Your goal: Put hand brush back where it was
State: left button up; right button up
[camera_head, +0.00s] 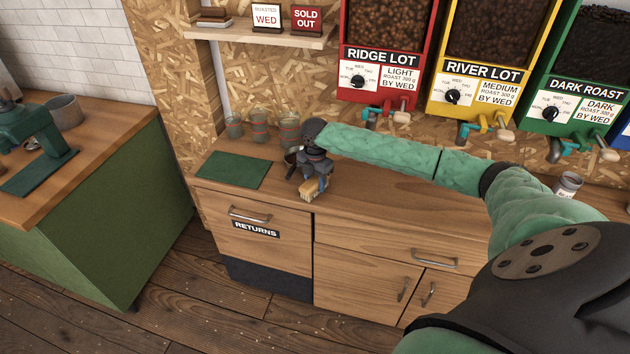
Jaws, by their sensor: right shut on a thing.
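The hand brush (309,190), with pale bristles and a wooden body, is at the front part of the wooden counter (385,207). My right gripper (311,178) is shut on the brush from above, and its dark fingers hide part of it. I cannot tell whether the bristles touch the countertop or hang just over it. A green mat (232,170) lies on the counter to the left of the brush. My left gripper is not in view.
Several glass jars (259,128) stand behind the mat, and a dark cup sits close behind my right gripper. Bean dispensers (379,60) hang above. A shelf (262,36) holds signs. A drawer marked RETURNS (258,230) is below. The counter right of the brush is clear in front.

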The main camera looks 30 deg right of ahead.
aim_at(315, 180)
jog(key=o, duration=0.9)
jog(key=shift+r+b, duration=0.35)
jog(key=shift+r, duration=0.1)
notch_tip(315, 180, up, 4)
jog(key=shift+r+b, duration=0.1)
jog(key=shift+b, duration=1)
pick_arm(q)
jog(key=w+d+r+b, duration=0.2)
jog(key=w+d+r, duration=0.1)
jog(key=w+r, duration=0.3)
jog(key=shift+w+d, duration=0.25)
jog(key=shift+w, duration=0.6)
pick_arm(e)
jog(key=shift+r, duration=3.6)
